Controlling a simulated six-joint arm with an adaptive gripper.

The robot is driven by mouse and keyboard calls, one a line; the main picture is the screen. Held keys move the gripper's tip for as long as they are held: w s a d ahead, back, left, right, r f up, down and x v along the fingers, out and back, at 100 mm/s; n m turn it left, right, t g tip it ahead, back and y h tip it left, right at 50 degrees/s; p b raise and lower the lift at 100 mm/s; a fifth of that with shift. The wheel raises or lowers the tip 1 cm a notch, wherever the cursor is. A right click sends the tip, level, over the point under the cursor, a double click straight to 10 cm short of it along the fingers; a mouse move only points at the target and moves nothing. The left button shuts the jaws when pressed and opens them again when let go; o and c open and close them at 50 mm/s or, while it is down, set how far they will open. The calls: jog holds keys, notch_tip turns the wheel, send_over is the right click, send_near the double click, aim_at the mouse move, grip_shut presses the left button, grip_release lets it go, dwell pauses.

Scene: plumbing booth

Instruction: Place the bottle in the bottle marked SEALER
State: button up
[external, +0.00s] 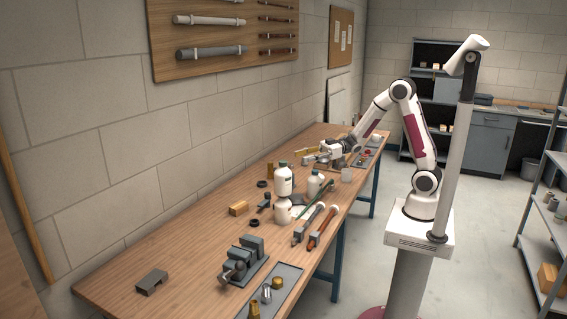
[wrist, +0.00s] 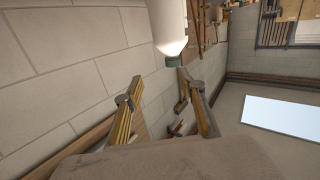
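A white bottle with a green cap (external: 283,179) stands upright at the middle of the workbench in the external view. A second white bottle (external: 282,212) shows directly below it; I cannot tell whether the upper one rests on it or stands behind it. Another white bottle (external: 314,184) stands just to the right. No SEALER marking is readable. My gripper (external: 318,151) is over the bench beyond the bottles, apart from them. In the wrist view my gripper (wrist: 160,100) is open and empty, its fingers wide apart. A white bottle (wrist: 170,25) with a green cap shows beyond the fingertips, partly cut off.
A block wall runs behind. The near left bench has bare room.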

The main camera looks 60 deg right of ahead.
jog(key=d+r+m+t+h, duration=0.35)
jog(key=d+m+h, duration=0.25)
jog(key=d+h, duration=0.65)
jog(key=s+d+m+g+h, duration=0.3)
jog(key=s+d, duration=0.4)
jog(key=s, duration=0.2)
jog(key=s+a+f+m+g+y, duration=0.1)
jog(key=s+f+g, duration=0.1)
jog(key=s, duration=0.8)
jog(key=s+a+f+m+g, duration=0.1)
jog(key=s+f+g, duration=0.2)
jog(key=s, duration=0.6)
jog(key=shift+s+a+f+y, duration=0.2)
jog(key=shift+s+a+y, duration=0.15)
jog(key=shift+s+a, duration=0.05)
